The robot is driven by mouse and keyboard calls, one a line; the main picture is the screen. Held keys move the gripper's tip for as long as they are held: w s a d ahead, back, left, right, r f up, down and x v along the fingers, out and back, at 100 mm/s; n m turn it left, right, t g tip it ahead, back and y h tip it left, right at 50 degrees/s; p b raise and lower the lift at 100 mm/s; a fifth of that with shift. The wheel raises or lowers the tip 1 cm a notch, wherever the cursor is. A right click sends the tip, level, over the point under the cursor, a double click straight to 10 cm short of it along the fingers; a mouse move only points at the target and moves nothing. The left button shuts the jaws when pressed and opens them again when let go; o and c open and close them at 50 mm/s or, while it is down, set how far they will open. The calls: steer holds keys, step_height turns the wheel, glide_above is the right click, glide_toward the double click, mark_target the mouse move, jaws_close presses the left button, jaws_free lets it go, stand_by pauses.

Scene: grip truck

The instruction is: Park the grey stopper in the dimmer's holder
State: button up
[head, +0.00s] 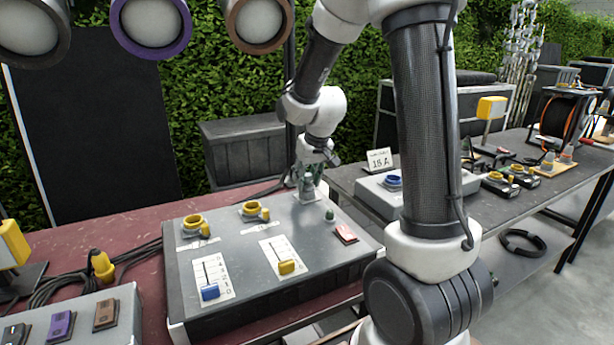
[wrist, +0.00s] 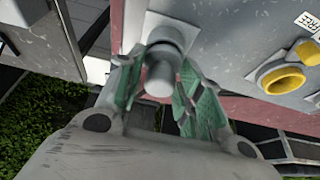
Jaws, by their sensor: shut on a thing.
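The grey stopper (wrist: 160,76) shows in the wrist view as a light grey cylinder between my green finger pads. My gripper (head: 308,184) is shut on it, pointing down at the back right of the dimmer (head: 230,245), a grey box on the red table. In the wrist view my gripper (wrist: 158,88) has a pad on each side of the stopper. Beyond the stopper's end is a round grey fitting (wrist: 168,34) on a pale plate, which looks like the holder. I cannot tell whether the stopper sits in it.
A grey box with a blue socket (head: 393,181) stands on the right table. Cables lie at left.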

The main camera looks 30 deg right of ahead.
mark_target(307, 174)
steer(key=shift+f, duration=0.2)
steer(key=o, duration=1.1)
steer(key=shift+c, duration=0.2)
steer(key=o, duration=0.3)
steer(key=shift+o, duration=0.2)
steer(key=shift+r, duration=0.15)
steer(key=shift+r, duration=2.35)
